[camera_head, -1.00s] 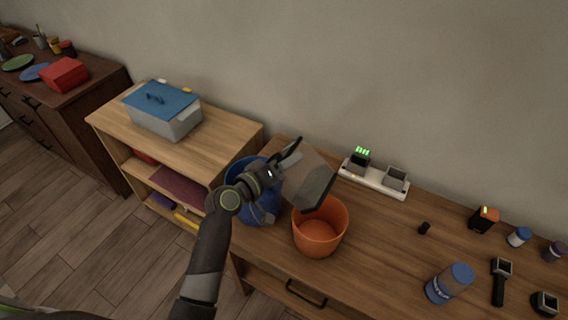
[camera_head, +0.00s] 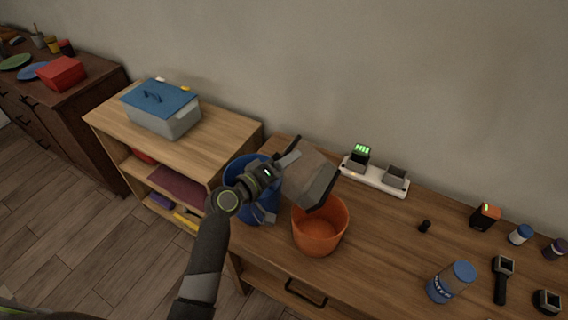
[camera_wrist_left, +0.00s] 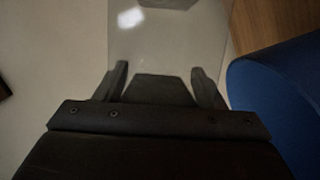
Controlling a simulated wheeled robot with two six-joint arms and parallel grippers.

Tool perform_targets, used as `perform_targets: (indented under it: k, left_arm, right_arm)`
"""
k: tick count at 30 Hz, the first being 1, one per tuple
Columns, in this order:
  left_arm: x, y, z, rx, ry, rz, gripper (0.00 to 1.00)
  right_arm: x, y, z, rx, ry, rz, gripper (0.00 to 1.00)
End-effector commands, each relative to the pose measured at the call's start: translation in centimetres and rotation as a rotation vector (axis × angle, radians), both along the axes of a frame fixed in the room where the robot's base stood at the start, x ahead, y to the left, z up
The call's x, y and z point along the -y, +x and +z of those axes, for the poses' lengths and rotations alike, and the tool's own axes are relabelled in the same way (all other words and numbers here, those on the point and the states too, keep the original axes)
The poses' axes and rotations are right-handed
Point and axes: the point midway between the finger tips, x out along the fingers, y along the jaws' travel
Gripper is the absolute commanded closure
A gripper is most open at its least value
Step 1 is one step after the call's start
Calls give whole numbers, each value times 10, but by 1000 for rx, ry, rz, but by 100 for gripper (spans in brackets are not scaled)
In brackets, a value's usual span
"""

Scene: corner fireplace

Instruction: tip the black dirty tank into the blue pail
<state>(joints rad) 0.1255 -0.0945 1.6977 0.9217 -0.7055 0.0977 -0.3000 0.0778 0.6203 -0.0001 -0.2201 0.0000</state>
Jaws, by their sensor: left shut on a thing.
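My left gripper (camera_head: 284,162) is shut on the tank (camera_head: 308,174), a see-through grey box with a dark end, held tilted in the air. In the left wrist view, the fingers (camera_wrist_left: 161,85) close around a dark tab on the clear tank wall (camera_wrist_left: 165,45). The blue pail (camera_head: 238,178) stands at the left end of the desk, partly hidden behind my left gripper and wrist. Its blue side also shows at the right of the left wrist view (camera_wrist_left: 285,95). In the head view the tank overlaps the back rim of an orange pail. I see no dirt falling. My right gripper is not in view.
The orange pail (camera_head: 321,232) stands right of the blue pail. A white charging strip (camera_head: 374,178) lies behind it. A blue-lidded jar (camera_head: 450,282) and small tools stand farther right. A low shelf with a blue-lidded bin (camera_head: 165,115) is at left.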

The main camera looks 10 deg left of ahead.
Motion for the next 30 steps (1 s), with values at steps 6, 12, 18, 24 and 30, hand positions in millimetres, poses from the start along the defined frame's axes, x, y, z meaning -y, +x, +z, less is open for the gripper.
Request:
perform_targets:
  k: [6, 12, 18, 24, 30]
  left_arm:
    - [0, 0, 1, 2, 0, 0, 83]
    - [0, 0, -1, -3, -15, 0, 83]
    - [1, 0, -3, -21, -65, 0, 83]
    - [1, 0, -3, -22, -67, 0, 83]
    - [1, 0, -3, -22, -68, 0, 83]
  right_arm:
    - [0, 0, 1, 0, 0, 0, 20]
    - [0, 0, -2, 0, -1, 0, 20]
    - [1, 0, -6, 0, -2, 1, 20]
    - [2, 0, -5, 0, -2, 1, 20]
    - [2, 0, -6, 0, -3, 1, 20]
